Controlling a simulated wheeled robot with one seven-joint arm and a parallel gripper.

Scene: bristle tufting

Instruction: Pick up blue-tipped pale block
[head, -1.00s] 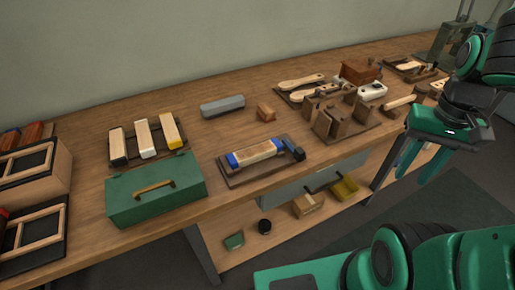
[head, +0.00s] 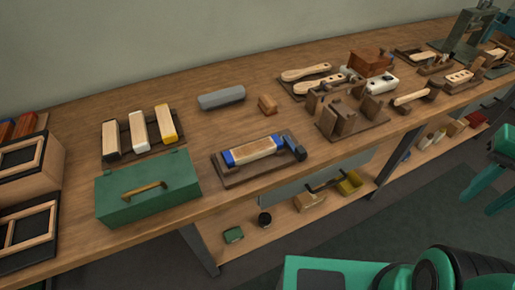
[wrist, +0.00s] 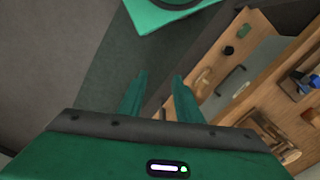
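A pale wooden block with blue at both ends (head: 252,151) lies on a dark wooden board (head: 228,178) in the middle of the workbench. I cannot tell whether the blue belongs to the block or to jaws around it. A blue and dark part (wrist: 302,82) shows at the right edge of the wrist view. My gripper (head: 487,196) is at the right edge of the head view, partly cut off, out over the floor and well apart from the block. In the wrist view its two green fingers (wrist: 157,92) stand apart with nothing between them.
A green toolbox (head: 150,188) stands left of the block, in front of a rack of black-, white- and yellow-ended blocks (head: 140,132). Wooden holders (head: 345,118) stand to the right. A grey bar (head: 221,98) lies behind. A lower shelf (head: 285,232) holds small boxes.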

